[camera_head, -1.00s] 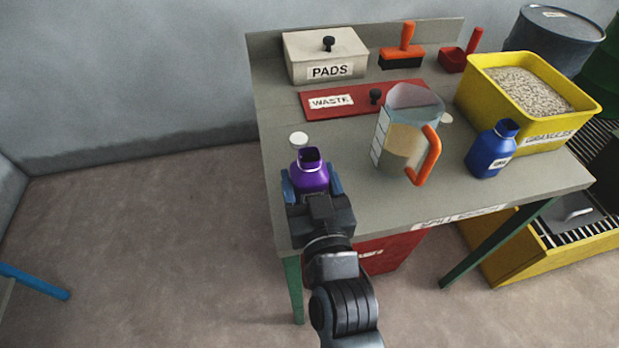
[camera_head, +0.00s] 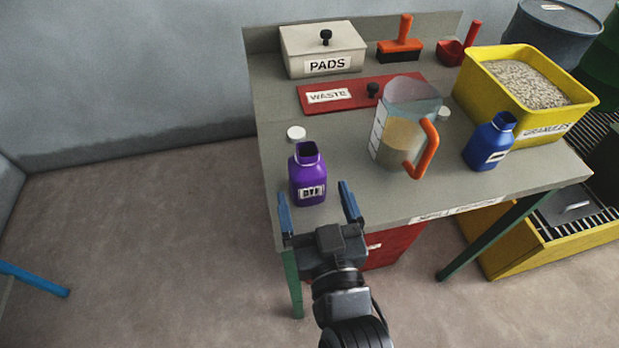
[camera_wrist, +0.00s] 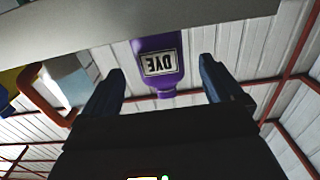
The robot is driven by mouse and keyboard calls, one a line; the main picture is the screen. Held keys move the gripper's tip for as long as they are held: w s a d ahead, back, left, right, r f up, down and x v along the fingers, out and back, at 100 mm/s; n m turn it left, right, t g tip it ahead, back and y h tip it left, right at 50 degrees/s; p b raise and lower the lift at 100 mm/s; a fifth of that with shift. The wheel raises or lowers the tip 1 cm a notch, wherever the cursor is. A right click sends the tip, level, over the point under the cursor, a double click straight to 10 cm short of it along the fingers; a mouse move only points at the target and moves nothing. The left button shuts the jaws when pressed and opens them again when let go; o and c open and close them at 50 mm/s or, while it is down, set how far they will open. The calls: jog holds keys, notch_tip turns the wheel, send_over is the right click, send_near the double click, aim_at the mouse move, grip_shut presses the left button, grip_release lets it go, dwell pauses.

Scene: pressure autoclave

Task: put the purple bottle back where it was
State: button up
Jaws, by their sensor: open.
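The purple bottle (camera_head: 307,176) stands upright on the bench top near its left front corner, its neck open and its label facing the front. In the wrist view the purple bottle (camera_wrist: 159,66) shows upside down with the word DYE on its label. My gripper (camera_head: 318,195) is open and empty in front of the bottle, its blue fingers apart. In the wrist view the fingers of my gripper (camera_wrist: 163,85) lie either side of the bottle's image, with clear gaps to both sides of it.
A white cap (camera_head: 296,133) lies behind the bottle. A measuring jug (camera_head: 396,140) with an orange handle stands to the right, then a blue bottle (camera_head: 489,143) and a yellow granules bin (camera_head: 545,125). A red WASTE lid (camera_head: 345,98) lies behind. The bench's left edge is close.

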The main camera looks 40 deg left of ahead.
jog(key=v, duration=0.6)
jog(key=shift+s+d, duration=0.1)
jog(key=shift+d, duration=0.05)
jog(key=s+d+f+m+t+h, duration=0.2)
jog(key=s+d+h, duration=0.1)
jog(key=d, duration=0.8)
jog(key=s+d+f+m+t+h, duration=0.1)
jog(key=s+d+m+h, duration=0.15)
jog(key=d, duration=0.75)
jog(key=s+d+r+m+h, duration=0.2)
jog(key=s+d+r+h, duration=0.1)
jog(key=s+d, duration=0.3)
jog(key=s+d+r+m+h, duration=0.3)
jog(key=s+d+h, duration=0.2)
jog(key=s+d, duration=0.2)
jog(key=shift+v, duration=1)
jog(key=shift+f+m, duration=0.1)
jog(key=shift+m, duration=0.15)
